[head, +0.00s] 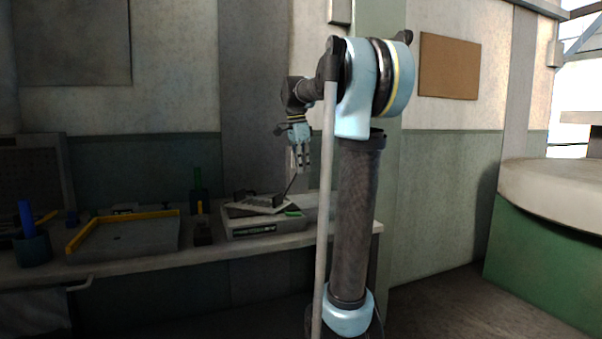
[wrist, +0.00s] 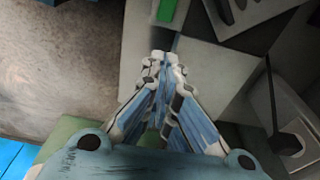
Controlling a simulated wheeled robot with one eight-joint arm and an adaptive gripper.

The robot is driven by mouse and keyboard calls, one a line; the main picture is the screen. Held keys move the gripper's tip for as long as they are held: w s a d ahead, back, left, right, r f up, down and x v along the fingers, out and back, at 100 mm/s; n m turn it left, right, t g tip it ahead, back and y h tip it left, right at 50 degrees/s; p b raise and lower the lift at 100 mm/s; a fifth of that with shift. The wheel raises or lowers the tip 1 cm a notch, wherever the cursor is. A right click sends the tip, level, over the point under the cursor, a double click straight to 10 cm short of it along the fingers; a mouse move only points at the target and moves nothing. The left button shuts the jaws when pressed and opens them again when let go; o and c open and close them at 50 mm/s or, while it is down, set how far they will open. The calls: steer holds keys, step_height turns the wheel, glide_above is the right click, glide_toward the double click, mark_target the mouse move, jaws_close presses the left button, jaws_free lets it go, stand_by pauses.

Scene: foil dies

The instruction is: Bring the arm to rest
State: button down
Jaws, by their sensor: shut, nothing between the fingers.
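My gripper (head: 300,168) hangs from my raised arm in the head view, pointing down above the right part of the workbench. In the wrist view its fingers (wrist: 161,58) are drawn together with nothing between them. Below it on the bench is a light grey machine (head: 262,225) with a green mark and a dark angled part on top. The gripper appears apart from it in the head view. A green piece (wrist: 167,11) on a pale surface shows ahead of the fingertips in the wrist view.
The workbench (head: 190,255) runs along the wall. On it are a tray with a yellow edge (head: 125,237), a dark cup with a blue item (head: 32,248) and a green bottle (head: 197,180). A large round-topped green stand (head: 545,270) is at the right. Floor shows between.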

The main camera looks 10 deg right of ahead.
steer(key=s+a+f+n+t+y, duration=0.1)
steer(key=s+f+n+t, duration=0.1)
steer(key=s+f+n, duration=1.4)
steer(key=s+f, duration=1.5)
steer(key=f, duration=0.1)
steer(key=shift+s+f+y, duration=0.25)
steer(key=shift+y, duration=0.05)
steer(key=shift+w+f, duration=0.2)
steer(key=shift+w, duration=0.2)
